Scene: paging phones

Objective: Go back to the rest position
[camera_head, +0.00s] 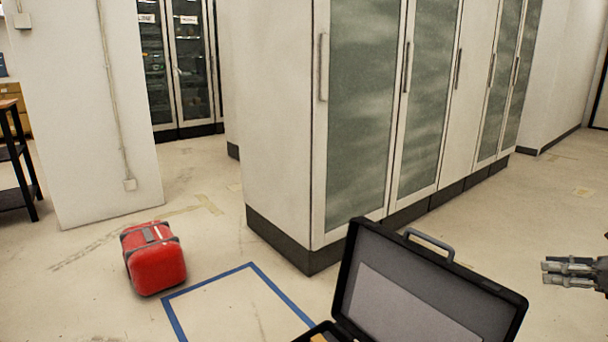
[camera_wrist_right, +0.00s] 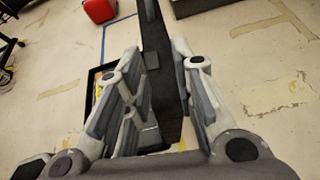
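My right gripper (camera_head: 556,273) is at the right edge of the head view, to the right of an open black case (camera_head: 347,272), and apart from it. In the right wrist view its fingers (camera_wrist_right: 157,48) are spread apart with nothing held between them. The case's dark raised lid (camera_wrist_right: 158,75) shows in the gap between the fingers, beyond them. The case's lower part is mostly cut off by the bottom of the head view, so its contents are hidden. My left gripper is in neither view.
A red box (camera_head: 158,268) sits on the floor beside a blue tape outline (camera_head: 208,282). Tall white cabinets (camera_head: 281,130) with glass doors stand behind the case. A white pillar (camera_head: 90,120) and a dark shelf stand (camera_head: 18,155) are at left. Floor at right is clear.

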